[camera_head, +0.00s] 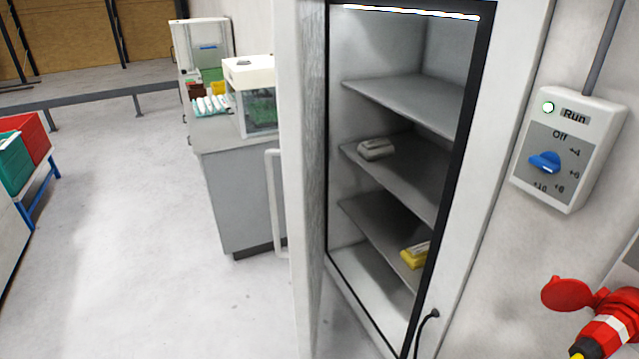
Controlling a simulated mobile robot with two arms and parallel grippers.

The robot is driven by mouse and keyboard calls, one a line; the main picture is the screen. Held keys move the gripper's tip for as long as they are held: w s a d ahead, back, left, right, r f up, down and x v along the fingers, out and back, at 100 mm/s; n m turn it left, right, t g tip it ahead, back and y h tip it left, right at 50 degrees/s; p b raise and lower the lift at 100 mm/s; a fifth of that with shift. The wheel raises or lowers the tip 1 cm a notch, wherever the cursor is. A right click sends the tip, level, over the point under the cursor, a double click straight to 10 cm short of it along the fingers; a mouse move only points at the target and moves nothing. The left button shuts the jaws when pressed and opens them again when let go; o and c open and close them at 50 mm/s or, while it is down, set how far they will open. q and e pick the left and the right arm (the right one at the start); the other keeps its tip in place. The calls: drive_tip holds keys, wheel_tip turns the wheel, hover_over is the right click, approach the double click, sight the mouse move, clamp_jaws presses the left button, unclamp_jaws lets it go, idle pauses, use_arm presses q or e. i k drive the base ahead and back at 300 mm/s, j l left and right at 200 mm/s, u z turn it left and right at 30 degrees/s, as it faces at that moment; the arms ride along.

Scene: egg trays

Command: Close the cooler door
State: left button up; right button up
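The cooler (517,130) stands upright in the middle right of the head view. Its inside is lit by a strip at the top. The white cooler door (300,180) stands wide open on the left side of the opening, seen nearly edge-on. A pale handle (272,200) sticks out from the door's left side. Inside, a grey carton (376,149) lies on a middle shelf and a yellow carton (415,255) on a lower shelf. Neither of my grippers is in view.
A control box (569,150) with a blue knob and a red plug (605,325) are at the right. A grey cabinet (235,195) with equipment on top stands behind the door. Red and teal crates (22,150) are far left. The floor at left centre is clear.

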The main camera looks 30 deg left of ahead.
sight(298, 26)
drive_tip(key=j, duration=0.55)
drive_tip(key=i+j+u, duration=0.15)
drive_tip(key=j, duration=0.95)
drive_tip(key=i+j+u, duration=0.1)
drive_tip(key=j, duration=0.45)
